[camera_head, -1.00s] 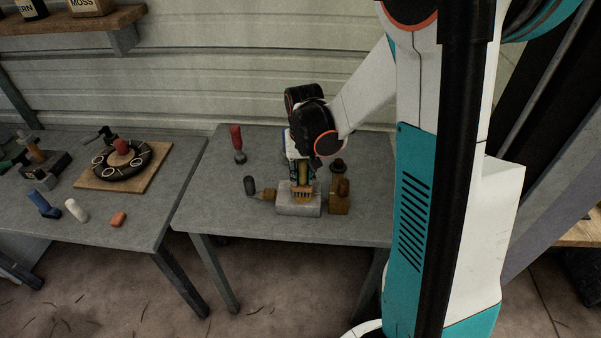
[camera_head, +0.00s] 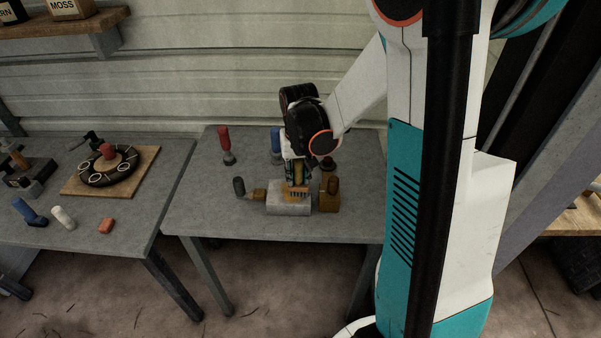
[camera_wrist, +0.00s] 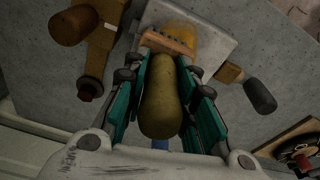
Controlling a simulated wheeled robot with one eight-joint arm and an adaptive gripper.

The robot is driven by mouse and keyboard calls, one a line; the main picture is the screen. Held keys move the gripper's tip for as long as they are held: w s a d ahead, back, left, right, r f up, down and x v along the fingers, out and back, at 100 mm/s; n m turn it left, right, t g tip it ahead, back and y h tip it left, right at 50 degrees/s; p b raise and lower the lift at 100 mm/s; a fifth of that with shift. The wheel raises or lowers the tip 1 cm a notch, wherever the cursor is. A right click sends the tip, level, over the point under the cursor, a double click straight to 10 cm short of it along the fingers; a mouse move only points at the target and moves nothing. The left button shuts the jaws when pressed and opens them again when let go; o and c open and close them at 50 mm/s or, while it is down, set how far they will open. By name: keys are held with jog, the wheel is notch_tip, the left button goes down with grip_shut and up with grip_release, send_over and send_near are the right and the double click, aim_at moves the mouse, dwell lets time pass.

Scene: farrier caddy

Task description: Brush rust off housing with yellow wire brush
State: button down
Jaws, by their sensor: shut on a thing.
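The yellow wire brush has an olive-yellow handle (camera_wrist: 160,105) and an orange-brown head (camera_wrist: 168,42); in the head view the brush head (camera_head: 297,192) is low over the housing. My gripper (camera_head: 294,172) is shut on the handle, with a teal finger on each side in the wrist view (camera_wrist: 163,88). The grey block-shaped housing (camera_head: 289,208) sits on the right table under the brush and also shows in the wrist view (camera_wrist: 213,52). An orange-brown patch (camera_wrist: 182,30) shows on it beyond the brush head. I cannot tell whether the bristles touch it.
A dark-handled tool (camera_head: 239,187) lies left of the housing, and a wooden piece (camera_head: 330,203) stands close on its right. Red-handled (camera_head: 225,145) and blue-handled (camera_head: 276,145) tools stand behind. The left table (camera_head: 125,225) holds a round fixture on a board (camera_head: 142,172) and loose tools.

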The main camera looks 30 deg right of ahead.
jog(key=shift+w+a, duration=0.2)
jog(key=shift+a, duration=0.15)
jog(key=shift+s+d, duration=0.1)
jog(key=shift+d, duration=0.05)
jog(key=shift+d+r+p, duration=0.1)
jog(key=shift+r+p, duration=0.2)
jog(key=shift+r, duration=0.5)
jog(key=shift+r+p, duration=2)
jog(key=shift+r, duration=0.55)
